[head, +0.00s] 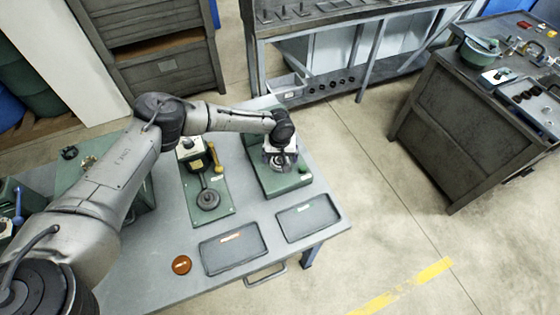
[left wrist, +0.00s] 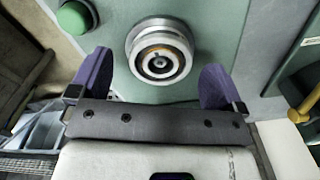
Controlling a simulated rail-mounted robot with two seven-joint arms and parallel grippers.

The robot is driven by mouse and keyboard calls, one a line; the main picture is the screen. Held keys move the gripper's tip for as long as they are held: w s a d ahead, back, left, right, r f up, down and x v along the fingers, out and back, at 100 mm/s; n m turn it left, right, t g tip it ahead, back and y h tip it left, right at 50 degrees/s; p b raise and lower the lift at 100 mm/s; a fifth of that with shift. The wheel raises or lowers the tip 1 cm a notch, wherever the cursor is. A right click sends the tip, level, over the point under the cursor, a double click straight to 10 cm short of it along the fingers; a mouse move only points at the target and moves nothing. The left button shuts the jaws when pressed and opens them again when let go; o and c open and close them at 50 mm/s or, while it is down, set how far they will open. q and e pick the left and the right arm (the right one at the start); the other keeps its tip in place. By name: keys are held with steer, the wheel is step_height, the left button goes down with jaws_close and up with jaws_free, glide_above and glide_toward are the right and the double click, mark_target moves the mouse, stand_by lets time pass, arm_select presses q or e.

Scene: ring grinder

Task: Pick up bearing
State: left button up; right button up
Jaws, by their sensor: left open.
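A round metal part with concentric rings, which looks like the bearing (left wrist: 160,64), sits on the face of a green machine (left wrist: 205,20) in the left wrist view. A thin brownish ring shows inside its rim. My left gripper (left wrist: 154,76) is open, with one purple finger to each side of the round part and clear gaps between. In the head view my left gripper (head: 280,160) is over the green machine (head: 291,181) at the table's right side and largely hides the round part. My right gripper is in neither view.
The grey table (head: 160,295) also holds a green press with a yellow lever (head: 214,158), two dark trays (head: 233,248) (head: 308,218) and a brown disc (head: 181,265). A green button (left wrist: 75,18) is close to the left finger. A dark workbench (head: 470,120) stands right, across open floor.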

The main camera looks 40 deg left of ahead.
arm_select(q)
steer(key=shift+f, duration=0.6)
steer(key=c, duration=1.1)
steer(key=shift+c, duration=0.6)
steer(key=shift+r, duration=0.15)
